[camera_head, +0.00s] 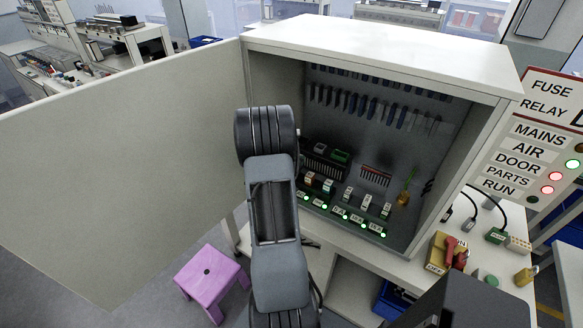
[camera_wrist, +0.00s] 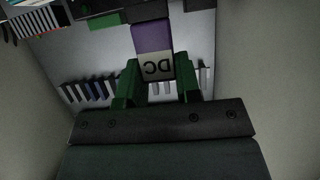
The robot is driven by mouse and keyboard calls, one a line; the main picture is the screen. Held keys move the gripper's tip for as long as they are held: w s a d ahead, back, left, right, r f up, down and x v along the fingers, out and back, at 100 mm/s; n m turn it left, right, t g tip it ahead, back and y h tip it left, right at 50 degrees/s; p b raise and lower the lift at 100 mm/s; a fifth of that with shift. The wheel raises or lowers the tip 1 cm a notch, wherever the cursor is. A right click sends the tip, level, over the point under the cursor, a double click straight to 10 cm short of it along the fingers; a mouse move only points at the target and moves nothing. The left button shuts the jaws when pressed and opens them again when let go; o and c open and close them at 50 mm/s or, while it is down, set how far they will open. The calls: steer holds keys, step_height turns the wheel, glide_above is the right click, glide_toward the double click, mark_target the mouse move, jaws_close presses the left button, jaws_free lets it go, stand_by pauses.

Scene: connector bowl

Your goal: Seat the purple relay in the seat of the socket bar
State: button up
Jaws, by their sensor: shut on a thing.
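In the wrist view my gripper (camera_wrist: 158,74) has green fingers, shut on the purple relay (camera_wrist: 151,38). The relay has a pale label reading "DC" upside down, and its purple end points away from the gripper. A dark bar with green parts, seemingly the socket bar (camera_wrist: 122,13), lies just beyond that end. I cannot tell whether the relay touches it or sits in a seat. In the head view a dark finned bar (camera_head: 322,166) with grey and green blocks stands inside the cabinet. My arm hides the gripper and the relay there.
The open cabinet (camera_head: 380,45) has a wide door panel (camera_head: 120,165) on the left. Rows of dark and blue parts (camera_head: 365,105) line its back, and small labelled blocks with green lights (camera_head: 343,214) its floor. Connectors (camera_head: 447,252) lie on the right bench. A purple stool (camera_head: 211,277) stands below.

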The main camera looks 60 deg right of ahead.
steer(key=w+d+f, duration=0.1)
steer(key=f, duration=0.1)
steer(key=w+d+f, duration=0.1)
steer(key=f, duration=0.1)
steer(key=w+d+f, duration=0.1)
steer(key=shift+w+f+p, duration=0.35)
steer(key=shift+f+p, duration=0.05)
step_height(320, 180, down, 2)
steer(key=shift+a+p, duration=0.1)
steer(key=shift+p, duration=0.35)
steer(key=shift+c, duration=0.3)
steer(key=shift+s+a+f, duration=0.15)
steer(key=shift+a+f, duration=0.05)
steer(key=shift+f, duration=0.5)
jaws_close()
steer(key=o, duration=0.6)
jaws_free()
steer(key=shift+f, duration=0.1)
steer(key=shift+c, duration=0.2)
steer(key=shift+o, duration=0.8)
steer(key=shift+d, duration=0.2)
steer(key=shift+o, duration=1.3)
steer(key=shift+r, duration=0.2)
